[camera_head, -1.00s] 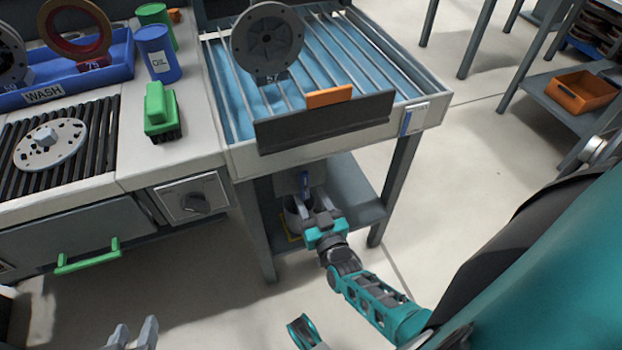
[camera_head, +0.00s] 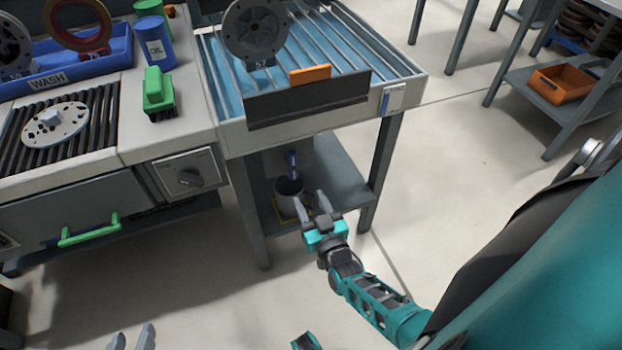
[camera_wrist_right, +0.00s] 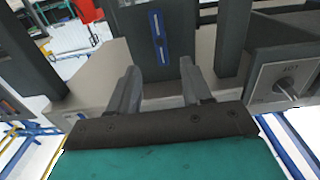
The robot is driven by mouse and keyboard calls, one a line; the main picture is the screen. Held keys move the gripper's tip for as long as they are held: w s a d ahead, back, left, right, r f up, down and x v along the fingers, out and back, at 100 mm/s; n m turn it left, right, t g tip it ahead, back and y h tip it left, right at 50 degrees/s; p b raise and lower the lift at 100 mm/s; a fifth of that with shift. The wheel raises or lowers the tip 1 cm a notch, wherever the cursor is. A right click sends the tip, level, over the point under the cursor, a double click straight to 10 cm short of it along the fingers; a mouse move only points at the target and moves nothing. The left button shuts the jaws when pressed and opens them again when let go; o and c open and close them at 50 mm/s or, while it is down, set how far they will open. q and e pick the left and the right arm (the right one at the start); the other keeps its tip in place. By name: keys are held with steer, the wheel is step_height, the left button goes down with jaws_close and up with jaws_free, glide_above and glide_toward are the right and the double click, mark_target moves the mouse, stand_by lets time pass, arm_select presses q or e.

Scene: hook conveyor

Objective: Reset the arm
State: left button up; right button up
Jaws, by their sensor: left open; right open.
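My right gripper (camera_head: 312,203) is open and empty. In the head view it is in front of the lower shelf of the slatted stand, near a grey cylindrical container (camera_head: 289,190). In the right wrist view its two fingers (camera_wrist_right: 158,85) are spread with nothing between them; a dark panel with a blue strip (camera_wrist_right: 158,38) is beyond them. My left gripper (camera_head: 131,338) shows only its fingertips at the bottom edge of the head view. They are apart, with nothing seen between them.
The slatted stand (camera_head: 400,98) holds an upright grey disc (camera_head: 257,32) and an orange block (camera_head: 310,75). On the left are a counter with a grate and flat disc (camera_head: 55,124), a green brush (camera_head: 158,92) and a blue WASH tray (camera_head: 115,50). Open floor (camera_head: 470,190) lies right.

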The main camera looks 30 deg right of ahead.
arm_select(q)
steer(key=shift+w+d+r, duration=0.1)
steer(key=shift+r, duration=0.05)
steer(key=s+a+r+y+p, duration=0.1)
steer(key=a+r+p, duration=0.2)
steer(key=r+p, duration=0.3)
steer(key=p, duration=0.4)
steer(key=shift+s+p, duration=0.3)
arm_select(e)
steer(key=s+a+r+n+g+y, duration=0.5)
steer(key=s+a+r, duration=0.4)
steer(key=s+r, duration=0.3)
step_height(320, 180, up, 3)
steer(key=shift+a+f+g+y, duration=0.2)
steer(key=shift+g+y, duration=0.3)
steer(key=shift+g, duration=0.4)
arm_select(q)
steer(key=shift+r, duration=0.1)
arm_select(e)
steer(key=shift+s, duration=0.1)
steer(key=shift+c, duration=0.5)
steer(key=shift+d, duration=0.1)
